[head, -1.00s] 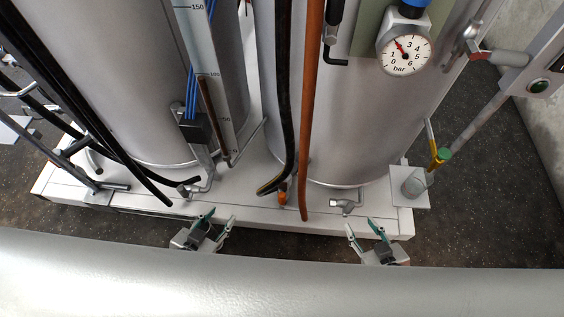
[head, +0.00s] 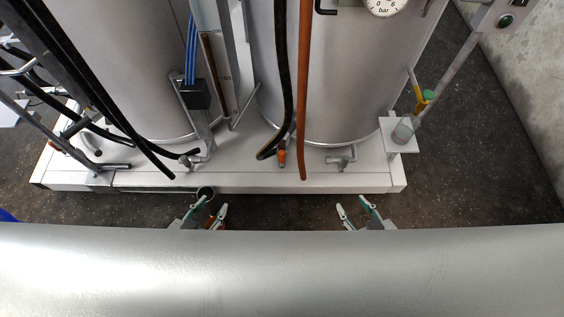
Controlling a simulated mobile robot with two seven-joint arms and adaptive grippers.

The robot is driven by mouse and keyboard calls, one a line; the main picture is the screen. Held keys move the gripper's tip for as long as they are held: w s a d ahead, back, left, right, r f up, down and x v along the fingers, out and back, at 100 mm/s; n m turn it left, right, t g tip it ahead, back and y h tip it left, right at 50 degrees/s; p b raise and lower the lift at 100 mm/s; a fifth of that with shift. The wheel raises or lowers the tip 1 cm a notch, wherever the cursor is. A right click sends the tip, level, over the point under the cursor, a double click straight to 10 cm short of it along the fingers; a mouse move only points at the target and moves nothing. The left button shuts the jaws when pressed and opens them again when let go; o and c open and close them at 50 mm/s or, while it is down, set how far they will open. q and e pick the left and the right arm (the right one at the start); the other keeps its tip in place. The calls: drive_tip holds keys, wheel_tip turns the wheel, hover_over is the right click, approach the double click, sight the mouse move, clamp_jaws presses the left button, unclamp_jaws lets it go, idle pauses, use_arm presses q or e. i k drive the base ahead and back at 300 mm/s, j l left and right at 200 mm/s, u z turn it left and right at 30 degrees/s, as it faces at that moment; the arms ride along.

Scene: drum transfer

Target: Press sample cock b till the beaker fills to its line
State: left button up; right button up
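A sample cock (head: 428,97) with a green top and a yellow body is at the right, beside the right drum. No letter on it can be read, so I cannot tell if it is cock b. A small clear grey beaker (head: 404,130) stands below it on a white shelf (head: 401,146). The beaker's line and any liquid are too small to tell. My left gripper (head: 209,209) is open in front of the white plinth. My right gripper (head: 356,207) is open and empty, left of and nearer than the beaker, touching nothing.
Two grey drums (head: 345,70) stand on the white plinth (head: 330,183). Black hoses (head: 283,75) and an orange-brown pipe (head: 304,90) hang in front. A gauge (head: 386,4) is cut off at the top. Floor right is clear.

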sight(428, 94)
drive_tip(key=k+l+z, duration=0.1)
drive_tip(key=z, duration=0.9)
drive_tip(key=l, duration=0.1)
